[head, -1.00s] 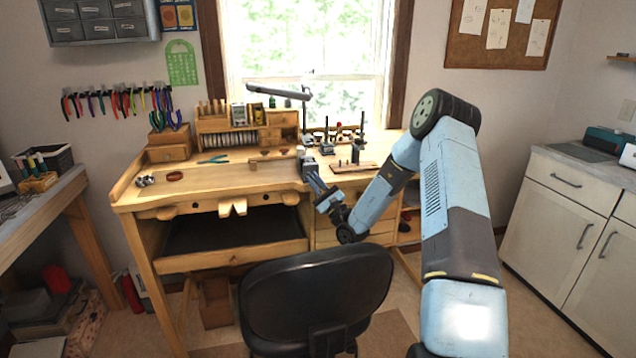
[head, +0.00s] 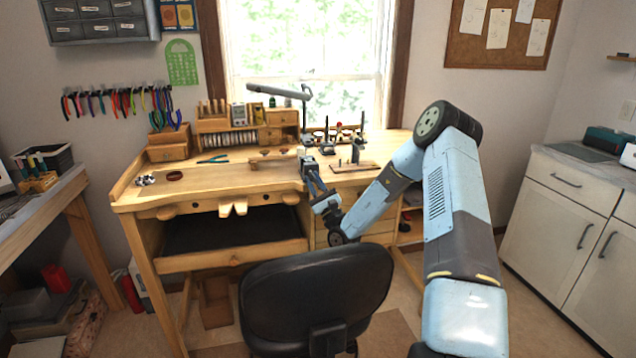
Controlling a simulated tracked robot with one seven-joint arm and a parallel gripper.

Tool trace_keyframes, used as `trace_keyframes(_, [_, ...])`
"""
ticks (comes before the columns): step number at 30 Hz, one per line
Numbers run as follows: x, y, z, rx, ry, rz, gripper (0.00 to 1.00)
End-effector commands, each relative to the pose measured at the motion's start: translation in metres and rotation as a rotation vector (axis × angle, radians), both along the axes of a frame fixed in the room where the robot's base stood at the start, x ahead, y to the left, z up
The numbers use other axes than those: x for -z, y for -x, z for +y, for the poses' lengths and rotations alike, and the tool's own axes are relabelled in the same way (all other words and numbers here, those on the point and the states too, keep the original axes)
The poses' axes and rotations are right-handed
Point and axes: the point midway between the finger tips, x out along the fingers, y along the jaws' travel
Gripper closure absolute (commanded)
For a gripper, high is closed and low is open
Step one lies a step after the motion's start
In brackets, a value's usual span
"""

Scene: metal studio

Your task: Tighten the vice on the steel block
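What looks like the small vice (head: 301,151) is at the front edge of the wooden workbench (head: 228,183), right of its middle. Only a pale top part shows; the rest is hidden behind my gripper (head: 307,163). I cannot make out the steel block or the vice's handle at this size. My gripper reaches in from the right, pointing up and slightly left in the picture, and overlaps the vice. I cannot tell whether it touches the vice or whether its fingers are open or shut.
A black chair (head: 315,295) stands before the bench, below my forearm. A wooden stand (head: 355,166) with small tools is right of the gripper. A white cabinet (head: 572,195) stands at the right.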

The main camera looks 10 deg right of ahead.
Motion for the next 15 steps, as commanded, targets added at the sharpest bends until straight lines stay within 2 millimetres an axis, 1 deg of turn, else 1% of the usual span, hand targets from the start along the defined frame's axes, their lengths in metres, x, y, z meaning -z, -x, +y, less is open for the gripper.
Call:
trace_keyframes(1, [-0.0001,0.0004,0.0026,-0.005,-0.001,0.0,0.78])
trace_keyframes(7, [-0.0009,-0.0001,0.0,0.0,0.0,-0.002,0.59])
trace_keyframes(15, [0.0001,0.0007,-0.0026,0.004,-0.001,-0.003,0.59])
